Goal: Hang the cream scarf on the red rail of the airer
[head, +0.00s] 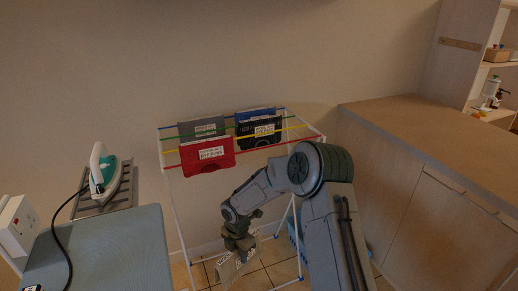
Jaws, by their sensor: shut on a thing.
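My gripper (239,246) is low in front of the airer, below the rails, and shut on the cream scarf (238,266). The scarf hangs tilted beneath it, with dark lettering on it. The white-framed airer (174,213) stands against the wall. Its red rail (292,143) is the front one. A red cloth (207,157) with a white label hangs at the left part of this rail. The rail's right part is bare. My arm hides part of the airer's right side and legs.
A grey cloth (201,127), a black cloth (259,132) and a blue cloth (255,115) hang on the rails behind. An ironing board (110,250) with an iron (102,168) stands left. A wooden counter (440,130) is at the right. Something blue on the floor is mostly hidden by my arm.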

